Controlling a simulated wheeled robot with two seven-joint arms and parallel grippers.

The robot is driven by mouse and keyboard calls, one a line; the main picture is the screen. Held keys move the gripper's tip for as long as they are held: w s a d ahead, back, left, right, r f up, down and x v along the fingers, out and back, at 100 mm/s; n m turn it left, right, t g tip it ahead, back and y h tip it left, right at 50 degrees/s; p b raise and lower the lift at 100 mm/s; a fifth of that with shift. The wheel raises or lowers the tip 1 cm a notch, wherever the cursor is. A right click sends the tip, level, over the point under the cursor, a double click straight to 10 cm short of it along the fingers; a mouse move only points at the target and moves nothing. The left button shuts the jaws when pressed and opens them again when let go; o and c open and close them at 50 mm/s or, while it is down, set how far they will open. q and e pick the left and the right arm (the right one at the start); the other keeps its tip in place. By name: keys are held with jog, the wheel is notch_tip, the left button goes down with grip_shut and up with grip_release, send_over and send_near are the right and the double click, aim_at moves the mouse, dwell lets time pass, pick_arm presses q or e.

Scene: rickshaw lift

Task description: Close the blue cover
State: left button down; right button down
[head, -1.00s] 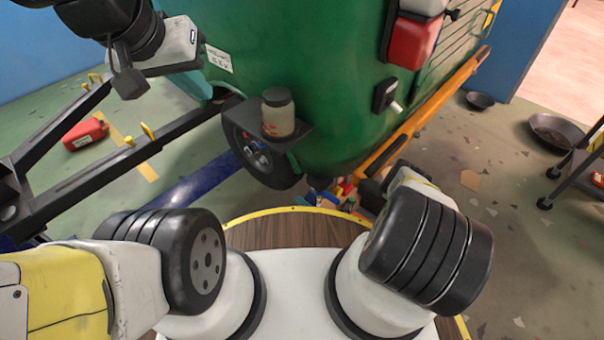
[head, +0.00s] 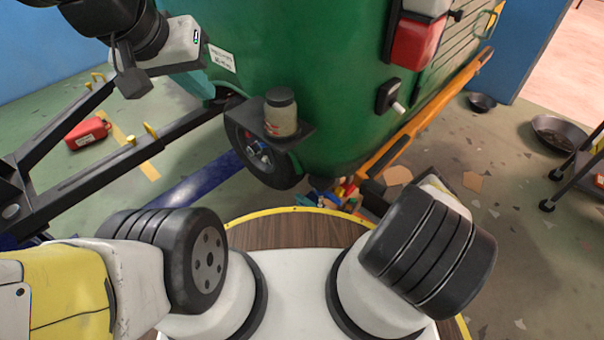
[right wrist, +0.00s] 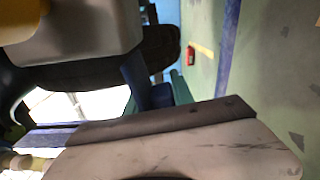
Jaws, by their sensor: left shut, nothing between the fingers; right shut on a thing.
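I cannot make out a blue cover for certain. Small blue, red and yellow things (head: 325,197) lie low beneath the green rickshaw body (head: 310,90), partly hidden by its underside. My left gripper (head: 131,82) is shut and empty at the upper left, in front of the rickshaw's left side. My right gripper is hidden behind my right arm in the head view. In the right wrist view, my right gripper (right wrist: 152,95) is dark and unclear. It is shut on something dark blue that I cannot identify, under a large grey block.
A jar (head: 281,112) stands on a small dark shelf beside the wheel (head: 262,155). Black lift arms (head: 75,185) and a blue beam (head: 195,182) lie at the left. Open floor (head: 500,210) lies at the right.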

jog(key=shift+r+m, duration=0.25)
jog(key=shift+m, duration=0.45)
jog(key=c, duration=1.2)
grip_release()
jog(key=shift+c, duration=0.2)
jog(key=v, duration=0.7)
jog(key=shift+s+d, duration=0.3)
jog(key=shift+s, duration=0.05)
jog(key=shift+c, duration=0.4)
